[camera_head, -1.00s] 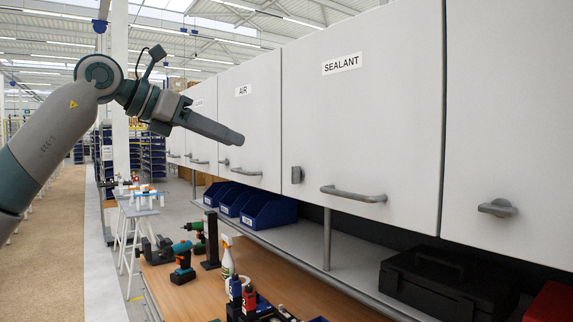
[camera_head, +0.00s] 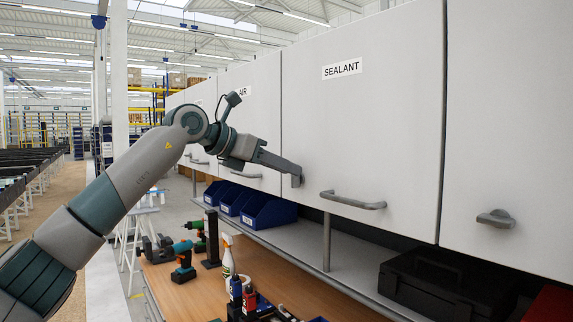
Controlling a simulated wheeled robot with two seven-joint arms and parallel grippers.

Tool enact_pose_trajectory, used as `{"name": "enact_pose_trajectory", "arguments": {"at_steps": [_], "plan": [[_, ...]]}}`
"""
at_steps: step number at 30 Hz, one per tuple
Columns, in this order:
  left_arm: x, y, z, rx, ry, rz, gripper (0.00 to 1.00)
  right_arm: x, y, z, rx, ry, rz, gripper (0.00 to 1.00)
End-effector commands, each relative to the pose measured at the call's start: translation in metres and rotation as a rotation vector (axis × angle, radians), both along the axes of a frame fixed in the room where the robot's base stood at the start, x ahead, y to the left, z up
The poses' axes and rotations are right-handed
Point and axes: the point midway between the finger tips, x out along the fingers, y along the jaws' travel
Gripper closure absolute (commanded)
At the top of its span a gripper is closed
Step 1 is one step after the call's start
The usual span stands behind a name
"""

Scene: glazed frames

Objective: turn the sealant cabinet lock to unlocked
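The sealant cabinet (camera_head: 375,125) is a closed light grey door with a "SEALANT" label (camera_head: 342,68) and a bar handle (camera_head: 352,200). Its lock (camera_head: 299,181) is a small grey knob at the door's lower left corner, now mostly covered by my gripper. My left gripper (camera_head: 296,172) reaches in from the left, its fingertips at the lock. I cannot tell whether the fingers grip the knob or only touch it, nor how far apart they are. The lock's present angle is hidden. My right gripper is out of view.
The air cabinet (camera_head: 262,105) is closed on the left, behind my arm. Another closed cabinet on the right has a grey knob (camera_head: 496,218). Below are blue bins (camera_head: 268,211), a black case (camera_head: 440,284), a cordless drill (camera_head: 183,262) and a spray bottle (camera_head: 228,262) on the bench.

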Motion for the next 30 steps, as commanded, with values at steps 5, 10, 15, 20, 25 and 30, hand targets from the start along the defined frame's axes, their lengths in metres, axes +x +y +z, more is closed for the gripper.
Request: {"name": "enact_pose_trajectory", "arguments": {"at_steps": [5, 10, 15, 20, 25, 30], "plan": [[0.0046, -0.0073, -0.0035, 0.0, 0.0, -0.001, 0.73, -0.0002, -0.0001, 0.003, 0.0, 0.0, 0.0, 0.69], [0.0052, -0.0078, -0.0042, 0.0, -0.001, -0.001, 0.73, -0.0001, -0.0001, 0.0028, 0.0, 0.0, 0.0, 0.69], [0.005, -0.0076, -0.0041, 0.0, 0.0, -0.001, 0.85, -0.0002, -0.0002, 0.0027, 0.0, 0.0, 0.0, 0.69], [0.0049, -0.0076, -0.004, 0.0, 0.0, -0.001, 1.0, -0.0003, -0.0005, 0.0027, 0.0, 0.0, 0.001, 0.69], [0.005, -0.0074, -0.0037, -0.002, 0.003, -0.001, 1.0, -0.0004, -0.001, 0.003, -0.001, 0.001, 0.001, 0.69], [0.006, -0.0067, -0.0033, -0.017, 0.024, 0.0, 1.0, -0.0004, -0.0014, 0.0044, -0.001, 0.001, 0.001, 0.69]]}}
